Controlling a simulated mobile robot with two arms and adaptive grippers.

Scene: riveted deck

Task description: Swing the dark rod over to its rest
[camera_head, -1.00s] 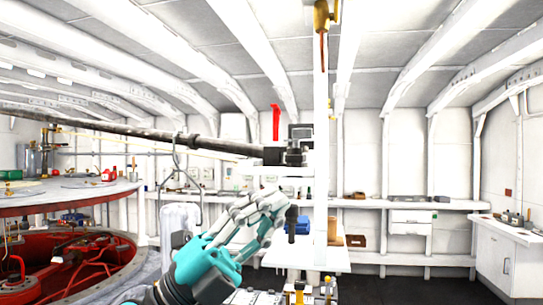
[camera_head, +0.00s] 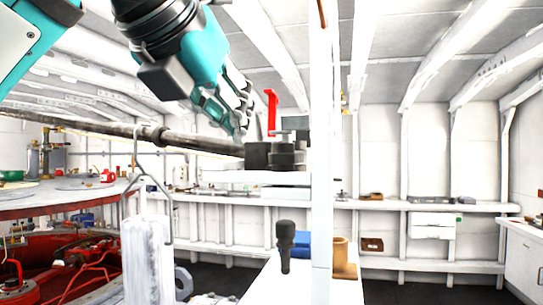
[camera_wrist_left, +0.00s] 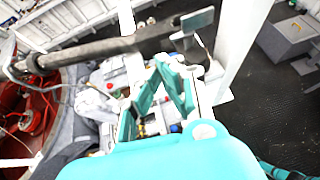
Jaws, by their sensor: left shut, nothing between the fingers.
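The dark rod (camera_head: 195,142) runs from the far left to a black block (camera_head: 275,153) at the white post, with a thicker collar along it. In the wrist view the rod (camera_wrist_left: 90,50) crosses the upper left. My left gripper (camera_head: 241,128) comes down from above, its fingertips over the rod's block end. In the wrist view the gripper (camera_wrist_left: 168,66) is shut and empty, near the rod. I cannot tell whether it touches the rod. I cannot tell which part is the rest. My right gripper is not in view.
A white post (camera_head: 334,150) stands just right of the block. A red upright piece (camera_head: 271,110) is behind it. A wire hook (camera_head: 152,180) hangs in front of the rod. A round red-sided table (camera_head: 60,205) is at left. A black-handled tool (camera_head: 285,240) stands in front.

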